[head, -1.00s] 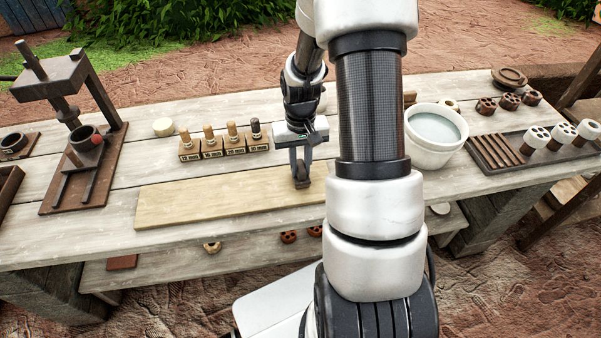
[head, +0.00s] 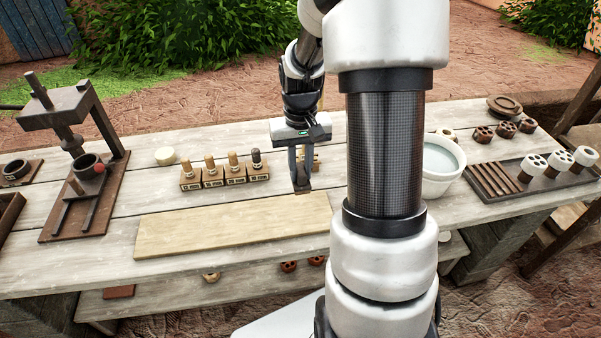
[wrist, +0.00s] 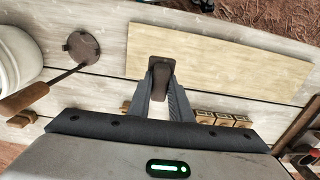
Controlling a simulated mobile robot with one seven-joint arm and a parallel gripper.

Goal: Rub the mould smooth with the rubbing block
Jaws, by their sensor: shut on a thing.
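My gripper (head: 301,186) is shut on a dark brown, rounded block. In the wrist view the block (wrist: 160,77) sits between the two fingertips, at the near edge of a pale wooden board. I cannot tell for certain whether it is the rubbing block. In the head view the board (head: 215,231) lies flat along the front of the table, with my gripper at its far edge towards the right. A dark disc with a rod and wooden handle (wrist: 82,46) lies beside the board in the wrist view. I cannot pick out the mould with certainty; my arm hides part of the table.
Several labelled wooden blocks with pegs (head: 224,177) stand behind the board. A press (head: 70,150) stands at the left. A white bucket (head: 442,168) and a dark tray (head: 520,182) with white-topped pieces are at the right. The board's top is clear.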

